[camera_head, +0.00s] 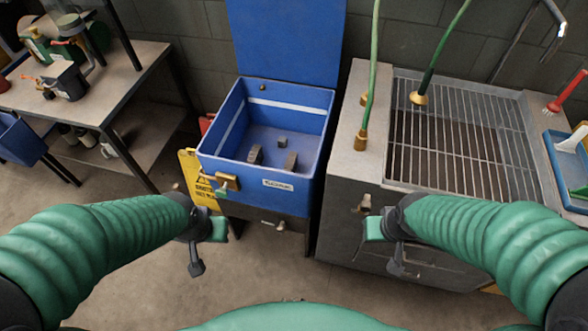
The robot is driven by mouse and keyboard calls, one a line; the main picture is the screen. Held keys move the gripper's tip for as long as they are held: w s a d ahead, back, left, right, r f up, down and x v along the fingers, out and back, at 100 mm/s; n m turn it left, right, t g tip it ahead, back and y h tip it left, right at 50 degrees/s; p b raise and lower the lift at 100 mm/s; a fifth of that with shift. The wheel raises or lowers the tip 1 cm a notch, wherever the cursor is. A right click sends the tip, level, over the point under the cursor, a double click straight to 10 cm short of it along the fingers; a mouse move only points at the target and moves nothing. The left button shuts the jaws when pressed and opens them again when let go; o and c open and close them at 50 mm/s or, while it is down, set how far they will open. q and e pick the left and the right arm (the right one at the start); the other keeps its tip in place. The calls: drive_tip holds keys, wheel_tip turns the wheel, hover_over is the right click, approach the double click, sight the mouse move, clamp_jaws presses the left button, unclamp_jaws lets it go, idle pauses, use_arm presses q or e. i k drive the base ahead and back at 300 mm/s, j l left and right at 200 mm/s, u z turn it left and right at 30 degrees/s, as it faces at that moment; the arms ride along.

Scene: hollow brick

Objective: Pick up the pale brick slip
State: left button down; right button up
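An open blue bin (318,122) stands at the centre, its lid (290,40) raised against the wall. Several small pieces lie inside it: a grey-brown one (255,155), a brownish one (291,161), a small grey one (282,141) and one (262,87) by the far wall. They are too small to tell which, if any, is the pale brick slip. My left gripper (212,232) is in front of the bin's left corner, outside it. My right gripper (382,232) is right of the bin, in front of the grey sink unit. Neither visibly holds anything; their finger openings are unclear.
A grey sink unit (345,190) with a metal grate (440,140) and hoses stands right of the bin. A yellow sign (190,172) leans at the bin's left. A workbench (130,75) with tools stands far left. The floor between is open.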

sight(292, 164)
drive_tip(key=i+j+u, duration=0.25)
drive_tip(key=i+u, duration=0.15)
drive_tip(key=i, duration=0.15)
drive_tip(key=i+j+u, duration=0.1)
drive_tip(key=i+u, duration=0.35)
drive_tip(key=i, duration=0.05)
